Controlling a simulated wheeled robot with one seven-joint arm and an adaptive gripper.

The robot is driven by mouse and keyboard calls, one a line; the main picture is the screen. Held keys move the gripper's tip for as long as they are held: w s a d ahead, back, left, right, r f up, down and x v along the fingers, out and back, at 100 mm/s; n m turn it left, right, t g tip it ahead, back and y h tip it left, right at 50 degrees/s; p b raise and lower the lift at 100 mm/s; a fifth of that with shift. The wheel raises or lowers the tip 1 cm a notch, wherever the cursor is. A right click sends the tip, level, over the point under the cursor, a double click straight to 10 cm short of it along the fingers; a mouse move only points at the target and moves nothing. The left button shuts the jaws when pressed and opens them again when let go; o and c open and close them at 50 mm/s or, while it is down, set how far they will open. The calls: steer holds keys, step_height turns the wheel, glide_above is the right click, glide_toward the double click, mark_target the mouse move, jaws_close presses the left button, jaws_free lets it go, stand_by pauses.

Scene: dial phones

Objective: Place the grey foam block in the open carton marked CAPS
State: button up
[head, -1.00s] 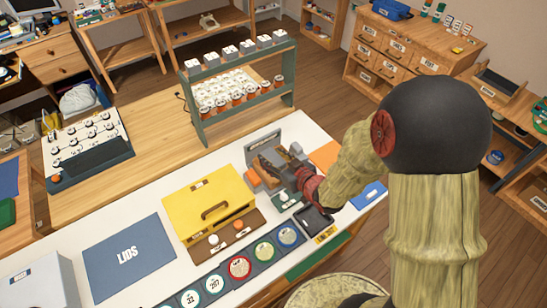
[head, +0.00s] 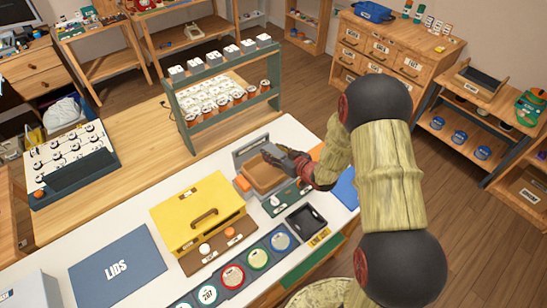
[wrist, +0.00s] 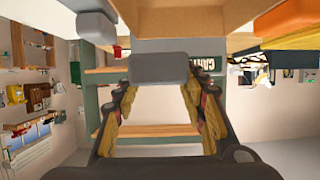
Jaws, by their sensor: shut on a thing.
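The grey foam block (wrist: 158,68) is between my gripper's fingertips in the wrist view, and the yellow finger pads lie on either side of it. My gripper (head: 275,156) is shut on it. In the head view the gripper hangs at the back right of the white table, over or just behind a brown open box (head: 262,174). The block is hard to make out there against the dark fingers. I cannot read the word CAPS on any carton, so I cannot tell whether this brown box is the marked one.
An orange block (head: 242,183) sits beside the brown box. A yellow case (head: 200,213), a black tray (head: 307,222), a row of round-labelled pads (head: 233,276) and a blue LIDS mat (head: 118,268) cover much of the table. A green rack (head: 225,108) stands behind.

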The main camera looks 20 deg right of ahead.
steer(key=shift+f, duration=1.4)
steer(key=shift+f+b, duration=0.15)
steer(key=shift+b, duration=0.15)
steer(key=shift+f+b, duration=0.35)
steer(key=shift+f, duration=0.15)
steer(key=o, duration=0.9)
